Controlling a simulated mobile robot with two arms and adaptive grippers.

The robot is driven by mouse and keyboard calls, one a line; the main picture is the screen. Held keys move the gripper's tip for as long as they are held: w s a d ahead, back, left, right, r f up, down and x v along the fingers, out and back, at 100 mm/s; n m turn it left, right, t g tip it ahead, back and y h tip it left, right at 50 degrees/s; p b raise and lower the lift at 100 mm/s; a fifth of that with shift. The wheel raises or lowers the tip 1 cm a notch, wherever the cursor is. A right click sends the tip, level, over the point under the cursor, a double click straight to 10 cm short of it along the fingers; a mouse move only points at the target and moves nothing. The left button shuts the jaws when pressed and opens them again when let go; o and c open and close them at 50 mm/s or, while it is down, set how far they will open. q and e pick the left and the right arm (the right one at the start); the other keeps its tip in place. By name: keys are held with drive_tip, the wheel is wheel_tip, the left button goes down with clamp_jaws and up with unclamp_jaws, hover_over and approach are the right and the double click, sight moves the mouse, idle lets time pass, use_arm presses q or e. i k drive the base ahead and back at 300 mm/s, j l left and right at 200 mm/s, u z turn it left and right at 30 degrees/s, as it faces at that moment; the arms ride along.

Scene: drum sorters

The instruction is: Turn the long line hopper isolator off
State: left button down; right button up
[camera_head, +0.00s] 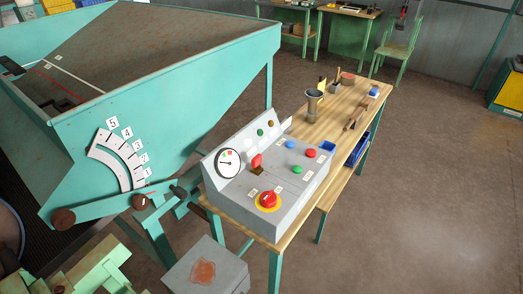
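A grey control box (280,216) with a sloped back panel stands on the near end of a wooden workbench (335,118). A red lever or handle (257,160) with a brownish base sits on the box, right of a round white dial (228,163). It may be the isolator; its label is too small to read. A large red mushroom button (268,199) on a yellow ring is at the front of the box. Small red, blue and green buttons are behind it. Neither of my grippers is in view.
A large teal hopper (187,118) with a numbered scale (118,157) fills the left. A grey box (207,270) with a rusty patch stands below the bench. Tools and a cup-like vessel (314,101) lie farther along the bench. The floor at right is clear.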

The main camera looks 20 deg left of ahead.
sight(267, 198)
drive_tip(key=k, duration=0.15)
drive_tip(key=k+u, duration=0.15)
drive_tip(key=u, duration=0.2)
drive_tip(key=k+u, duration=0.2)
drive_tip(key=u, duration=0.15)
drive_tip(key=k+j+u, duration=0.15)
drive_tip(key=u, duration=0.2)
drive_tip(key=l+u, duration=0.15)
drive_tip(key=l, duration=0.3)
drive_tip(key=l+u, duration=0.15)
drive_tip(key=l, duration=0.3)
drive_tip(key=k+l+u, duration=0.15)
drive_tip(key=l, duration=0.3)
drive_tip(key=k+l+u, duration=0.15)
drive_tip(key=l, duration=0.3)
drive_tip(key=i, duration=0.05)
